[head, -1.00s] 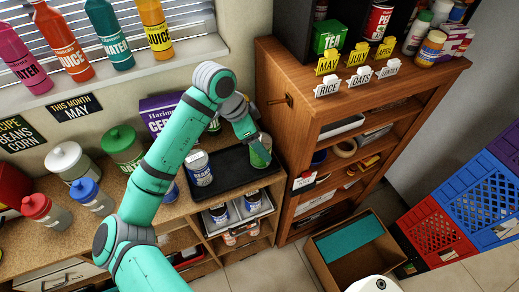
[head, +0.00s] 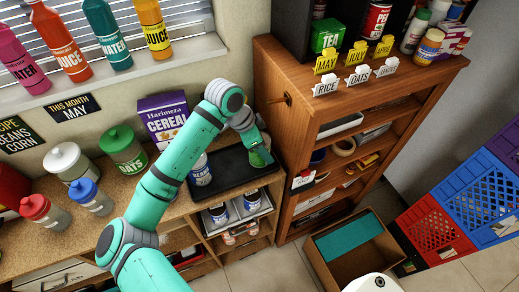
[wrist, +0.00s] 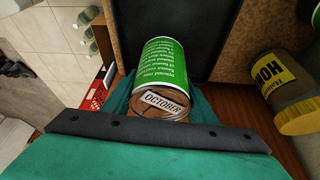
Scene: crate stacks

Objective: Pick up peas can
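A green can (head: 260,158) is at my gripper, at the right end of the black tray (head: 228,180) on the counter. In the wrist view the green can (wrist: 160,60) shows small white print and a brown lid end with an "OCTOBER" label. The word peas is not readable on it. My gripper (wrist: 160,98) has a teal finger on either side of the can, close against it. Whether the fingers grip it is unclear. In the head view my gripper (head: 258,150) partly covers the can.
A wooden shelf unit (head: 300,150) rises close to the right of the tray. A purple cereal box (head: 163,117) stands behind my arm. A yellow-lidded container (wrist: 285,90) is at right in the wrist view.

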